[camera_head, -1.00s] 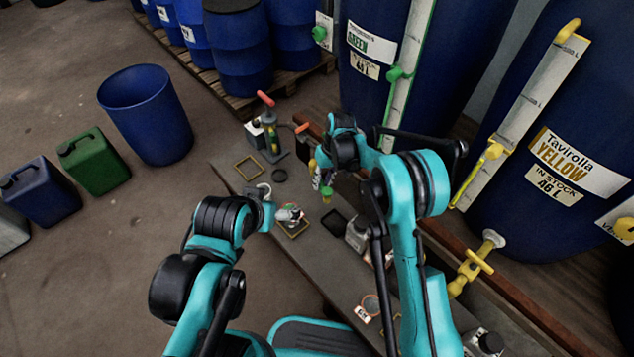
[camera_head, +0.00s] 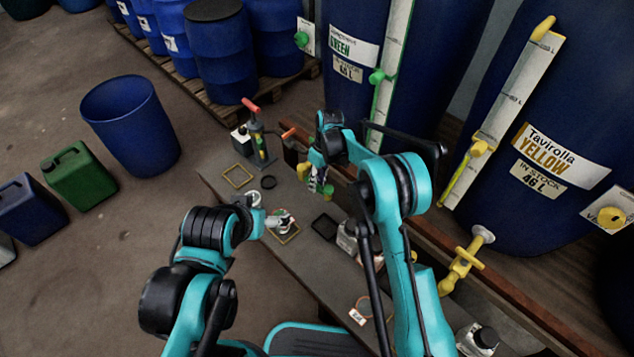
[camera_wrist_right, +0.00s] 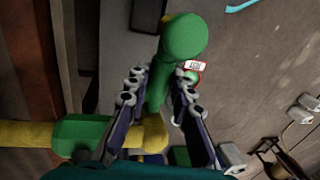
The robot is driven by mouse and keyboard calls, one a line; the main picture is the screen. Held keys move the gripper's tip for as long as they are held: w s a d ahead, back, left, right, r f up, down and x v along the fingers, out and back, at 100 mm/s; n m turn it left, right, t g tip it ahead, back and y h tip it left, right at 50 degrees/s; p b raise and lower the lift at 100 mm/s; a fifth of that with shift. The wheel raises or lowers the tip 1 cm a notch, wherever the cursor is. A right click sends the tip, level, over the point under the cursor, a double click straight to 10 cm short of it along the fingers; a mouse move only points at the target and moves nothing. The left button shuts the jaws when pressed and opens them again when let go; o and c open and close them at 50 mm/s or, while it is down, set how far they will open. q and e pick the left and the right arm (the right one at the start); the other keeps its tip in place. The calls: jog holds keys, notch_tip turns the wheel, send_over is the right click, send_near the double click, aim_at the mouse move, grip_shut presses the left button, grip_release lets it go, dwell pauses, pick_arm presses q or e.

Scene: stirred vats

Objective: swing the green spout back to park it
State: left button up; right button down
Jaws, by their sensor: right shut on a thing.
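The green spout (camera_wrist_right: 157,88) lies between the fingers of my right gripper (camera_wrist_right: 155,105) in the right wrist view. The gripper is shut on it, and the spout's round end (camera_wrist_right: 184,39) sticks out beyond the fingertips. A yellow pipe (camera_wrist_right: 28,135) and a green fitting (camera_wrist_right: 80,134) are beside it at lower left. In the head view my right gripper (camera_head: 318,178) is above the bench, with the spout's green end (camera_head: 328,190) just showing; my arm hides most of the rest. My left gripper (camera_head: 262,219) is low over the bench; its fingers are unclear.
The bench (camera_head: 310,268) holds a square frame (camera_head: 237,176), a dark square pad (camera_head: 324,227) and a pump with a red handle (camera_head: 258,140). Large blue vats labelled GREEN (camera_head: 350,100) and YELLOW (camera_head: 535,80) stand behind. An open blue drum (camera_head: 130,130) stands left on the floor.

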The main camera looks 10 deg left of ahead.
jog(key=c, duration=1.3)
grip_release()
jog(key=shift+r, duration=0.1)
jog(key=r, duration=0.4)
jog(key=w+d+r, duration=0.1)
jog(key=r, duration=0.2)
jog(key=w+r, duration=0.1)
jog(key=r, duration=0.3)
jog(key=shift+d+r, duration=0.25)
jog(key=shift+r, duration=0.05)
jog(key=s+d+r+m+t, duration=0.4)
jog(key=s+d+r+m, duration=0.1)
jog(key=s+d+r, duration=0.85)
jog(key=s+d+m+t, duration=0.1)
jog(key=s+d+m, duration=0.1)
jog(key=s, duration=0.3)
jog(key=s+d+f+m+t+h, duration=0.1)
jog(key=s+d+t, duration=0.1)
jog(key=s+d, duration=0.3)
jog(key=s+d+f+m+t, duration=0.1)
jog(key=s+d+m+t, duration=0.1)
jog(key=s+d, duration=0.2)
jog(key=shift+s+m, duration=0.3)
jog(key=shift+s, duration=0.5)
